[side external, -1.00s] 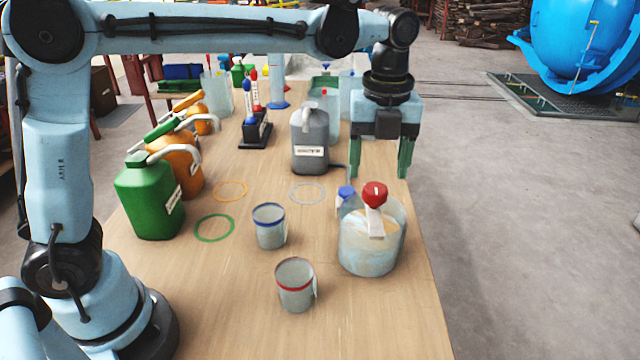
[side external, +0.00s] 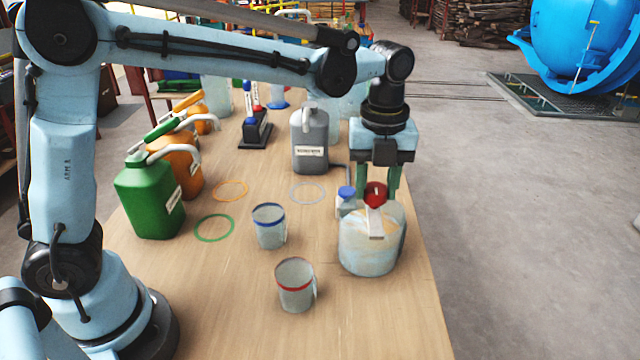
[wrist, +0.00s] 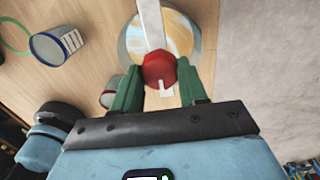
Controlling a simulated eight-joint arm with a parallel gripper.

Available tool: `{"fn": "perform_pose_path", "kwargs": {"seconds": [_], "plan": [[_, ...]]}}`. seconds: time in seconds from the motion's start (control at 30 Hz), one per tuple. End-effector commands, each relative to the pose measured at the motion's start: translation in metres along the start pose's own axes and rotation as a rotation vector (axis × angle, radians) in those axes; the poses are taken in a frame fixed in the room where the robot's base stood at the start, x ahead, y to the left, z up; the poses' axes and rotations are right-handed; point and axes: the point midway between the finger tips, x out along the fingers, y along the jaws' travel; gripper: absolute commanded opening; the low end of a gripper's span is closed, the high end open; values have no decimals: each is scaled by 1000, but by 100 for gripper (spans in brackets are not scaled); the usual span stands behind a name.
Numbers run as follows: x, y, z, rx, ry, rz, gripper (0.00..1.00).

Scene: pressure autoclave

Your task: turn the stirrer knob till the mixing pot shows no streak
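The mixing pot (side external: 368,248) stands near the table's right edge; its contents are cream and orange with pale blue streaks, and they also show swirled in the wrist view (wrist: 185,40). The red stirrer knob (side external: 376,190) sits above the pot with a white bar hanging from it. In the wrist view the knob (wrist: 158,70) lies between the two green fingers. My gripper (side external: 379,186) points down, open, with a finger to each side of the knob. A small gap shows beside the knob in the wrist view; contact cannot be told.
A blue-topped fitting (side external: 347,194) stands close by the pot's left side. A blue-banded beaker (side external: 269,228) and a red-banded beaker (side external: 296,287) stand left of it. A grey jug (side external: 310,140) stands behind. Green (side external: 150,200) and orange jugs line the left.

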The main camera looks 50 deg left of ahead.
Motion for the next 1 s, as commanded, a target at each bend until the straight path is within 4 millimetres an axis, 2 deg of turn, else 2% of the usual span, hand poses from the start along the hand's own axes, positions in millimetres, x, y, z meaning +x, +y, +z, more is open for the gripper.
{"fn": "perform_pose_path", "kwargs": {"seconds": [0.03, 0.1, 0.47, 1.0], "plan": [[0, 0, 0, 0, 0, 1, 19], [0, 0, 0, 0, 0, 1, 12], [0, 0, 0, -73, 0, 2, 12], [0, 0, 0, -527, 0, 2, 12]]}}
